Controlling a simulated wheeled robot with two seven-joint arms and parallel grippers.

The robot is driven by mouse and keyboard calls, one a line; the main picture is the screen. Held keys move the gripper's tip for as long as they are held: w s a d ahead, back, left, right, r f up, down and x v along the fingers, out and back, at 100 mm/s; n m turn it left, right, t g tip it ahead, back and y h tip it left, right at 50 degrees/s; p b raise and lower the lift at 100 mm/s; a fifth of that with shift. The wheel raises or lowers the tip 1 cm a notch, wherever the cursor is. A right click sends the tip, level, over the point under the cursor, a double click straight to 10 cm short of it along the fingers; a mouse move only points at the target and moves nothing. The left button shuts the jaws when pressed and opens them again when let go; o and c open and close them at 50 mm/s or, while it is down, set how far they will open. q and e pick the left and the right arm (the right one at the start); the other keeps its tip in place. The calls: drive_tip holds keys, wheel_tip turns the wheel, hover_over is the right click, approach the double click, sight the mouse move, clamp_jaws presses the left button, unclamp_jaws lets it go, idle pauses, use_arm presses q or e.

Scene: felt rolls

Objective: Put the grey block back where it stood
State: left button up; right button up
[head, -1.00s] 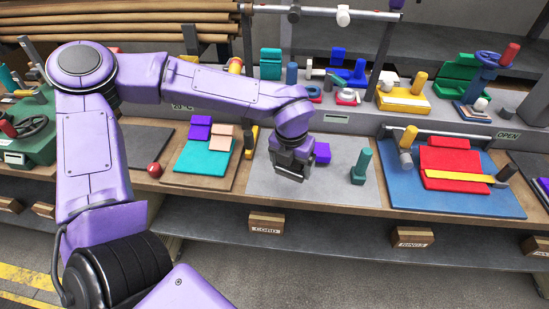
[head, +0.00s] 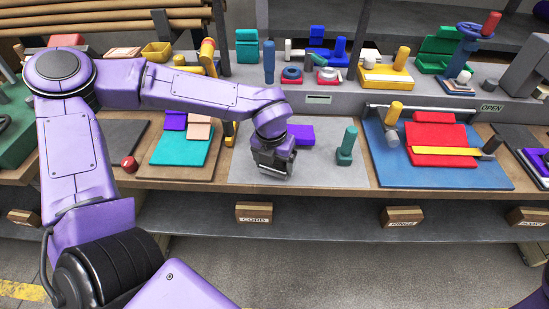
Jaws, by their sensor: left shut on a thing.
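My left gripper (head: 273,170) is over the grey mat (head: 330,173) in the middle of the bench, low and pointing down. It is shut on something. The grey block does not stand out from the dark jaws, so its outline and whether it touches the mat cannot be told. A purple block (head: 303,134) lies on the mat just behind and right of the gripper. A dark green peg on a base (head: 346,150) stands on the mat further right. My right gripper is not in view.
Left of the mat, a board holds a teal sheet (head: 181,146) and small blocks. On the right is a blue mat (head: 390,176) with red and yellow pieces. The mat's front is clear between gripper and green peg.

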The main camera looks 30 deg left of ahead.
sight(273, 168)
use_arm(q)
drive_tip(key=shift+w+d, duration=0.1)
drive_tip(key=shift+f+b, duration=0.3)
drive_tip(key=shift+f, duration=0.25)
idle(0.4)
drive_tip(key=o, duration=1.2)
drive_tip(key=r, duration=0.3)
drive_tip(key=s+r, duration=0.1)
drive_tip(key=r, duration=0.6)
drive_tip(key=shift+s+d+r, duration=0.1)
drive_tip(key=shift+s+r, duration=0.05)
drive_tip(key=shift+s, duration=0.2)
